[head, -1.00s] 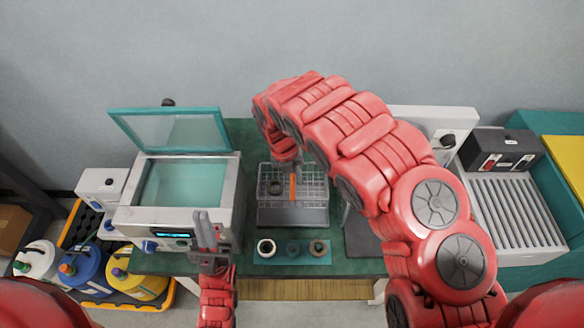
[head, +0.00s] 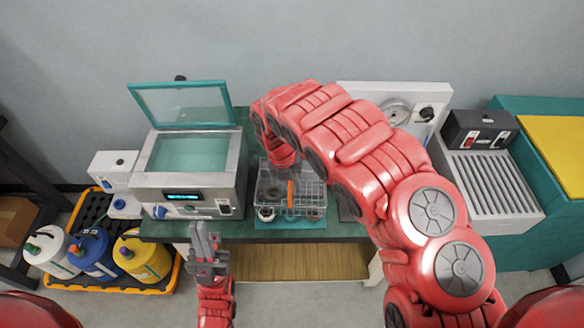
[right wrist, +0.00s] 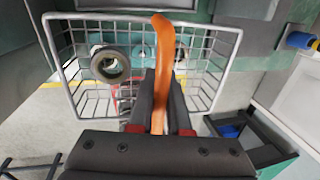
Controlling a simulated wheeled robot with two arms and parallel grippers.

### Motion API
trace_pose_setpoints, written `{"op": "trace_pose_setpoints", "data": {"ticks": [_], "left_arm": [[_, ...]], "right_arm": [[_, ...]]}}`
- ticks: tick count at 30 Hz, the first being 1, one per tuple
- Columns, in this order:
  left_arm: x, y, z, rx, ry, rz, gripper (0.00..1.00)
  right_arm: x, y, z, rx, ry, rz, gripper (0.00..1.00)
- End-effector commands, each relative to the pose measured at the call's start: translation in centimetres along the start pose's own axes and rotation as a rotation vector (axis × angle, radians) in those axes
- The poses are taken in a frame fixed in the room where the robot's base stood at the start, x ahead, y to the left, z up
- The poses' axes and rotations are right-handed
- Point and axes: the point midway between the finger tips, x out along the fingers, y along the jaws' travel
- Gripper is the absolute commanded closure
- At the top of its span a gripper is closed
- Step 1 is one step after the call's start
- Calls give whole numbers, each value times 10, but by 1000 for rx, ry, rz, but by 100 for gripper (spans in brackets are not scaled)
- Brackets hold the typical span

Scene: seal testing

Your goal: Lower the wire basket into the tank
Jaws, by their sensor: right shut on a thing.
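The wire basket (head: 308,192) hangs over the table's middle. My right gripper (right wrist: 160,105) is shut on its upright orange handle (right wrist: 163,60), which also shows in the head view (head: 290,192). A dark grey ring (right wrist: 110,65) is in the basket. The tank (head: 188,155) is a grey box left of the basket, with pale teal liquid and its teal-framed clear lid (head: 182,105) raised. The basket is beside the tank, not over it. My left gripper (head: 203,240) is in front of the tank; its fingers look close together, but their gap is unclear.
Rings on a teal mat (head: 290,224) show through and below the basket mesh. A white device with a dial (head: 397,112) stands behind my right arm. Several bottles (head: 95,254) sit in a yellow-edged tray at the left. A ribbed grey unit (head: 490,185) is at the right.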

Motion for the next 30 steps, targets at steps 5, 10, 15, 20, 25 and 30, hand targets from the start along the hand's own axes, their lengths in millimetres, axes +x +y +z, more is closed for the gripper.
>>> {"op": "trace_pose_setpoints", "data": {"ticks": [5,10,15,20,25,30], "left_arm": [[0,0,0,0,0,0,100],[0,0,0,0,0,0,100],[0,0,0,0,0,0,100],[0,0,0,0,0,0,100],[0,0,0,0,0,0,100],[0,0,0,0,0,0,100]], "right_arm": [[-6,-7,4,106,21,0,100],[-14,-16,9,262,50,3,100],[-25,-30,15,483,95,2,100],[-37,-45,23,727,142,5,100],[-51,-64,30,1008,200,3,100],[-66,-81,39,1296,255,7,100]]}}
